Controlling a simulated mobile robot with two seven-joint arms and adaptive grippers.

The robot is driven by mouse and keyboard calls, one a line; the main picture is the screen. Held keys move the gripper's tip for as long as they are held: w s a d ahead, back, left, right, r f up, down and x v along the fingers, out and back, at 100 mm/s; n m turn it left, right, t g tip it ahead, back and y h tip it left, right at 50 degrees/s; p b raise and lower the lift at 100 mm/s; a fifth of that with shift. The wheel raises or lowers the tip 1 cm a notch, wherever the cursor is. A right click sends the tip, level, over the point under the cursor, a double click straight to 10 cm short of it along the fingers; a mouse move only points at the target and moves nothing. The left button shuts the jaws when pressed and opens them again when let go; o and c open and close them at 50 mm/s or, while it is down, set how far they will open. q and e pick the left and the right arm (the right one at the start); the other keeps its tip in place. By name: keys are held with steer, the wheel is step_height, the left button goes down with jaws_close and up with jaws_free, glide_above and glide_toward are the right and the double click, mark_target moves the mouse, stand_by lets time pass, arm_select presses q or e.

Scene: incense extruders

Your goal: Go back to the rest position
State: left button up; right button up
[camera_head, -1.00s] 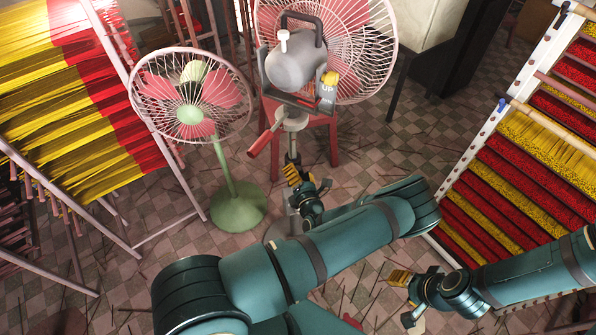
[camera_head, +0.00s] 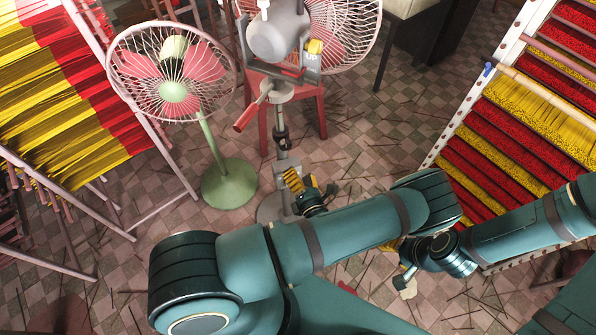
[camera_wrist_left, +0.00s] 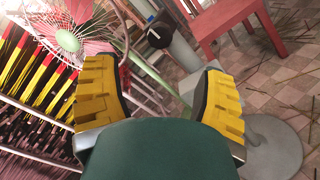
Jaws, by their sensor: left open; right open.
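My left gripper (camera_head: 293,181) is in front of the stand of the grey extruder (camera_head: 281,40), below its red-handled lever (camera_head: 248,115). In the left wrist view, the yellow finger pads of this gripper (camera_wrist_left: 158,70) are wide apart with nothing between them. My right gripper (camera_head: 392,245) is at the lower right, largely hidden behind my left forearm. Only a bit of yellow shows there, and I see nothing held. Both grippers are apart from the extruder body.
A green-based fan (camera_head: 172,80) stands left of the extruder, and a red stool (camera_head: 318,115) is behind it. Racks of red and yellow incense stand at the left (camera_head: 60,110) and right (camera_head: 520,140). Dark sticks litter the checkered floor (camera_head: 350,160).

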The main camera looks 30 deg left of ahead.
stand_by(0.3)
arm_select(q)
steer(key=s+a+f+n+g+h, duration=0.1)
steer(key=s+f+n+g+h, duration=0.1)
steer(key=s+n+g, duration=0.7)
steer(key=s+f+n+g+h, duration=0.2)
steer(key=s+f+n+g, duration=0.1)
steer(key=s+n+g, duration=0.6)
steer(key=d+r+n+t+h, duration=0.2)
steer(key=d+r+n+h, duration=0.1)
steer(key=d+n+h, duration=1)
steer(key=w+r+n+t, duration=0.4)
steer(key=w+n+t, duration=0.1)
steer(key=w+n, duration=0.2)
steer(key=shift+w+d+r+t, duration=0.2)
steer(key=shift+w+r+t, duration=0.1)
steer(key=shift+w, duration=0.45)
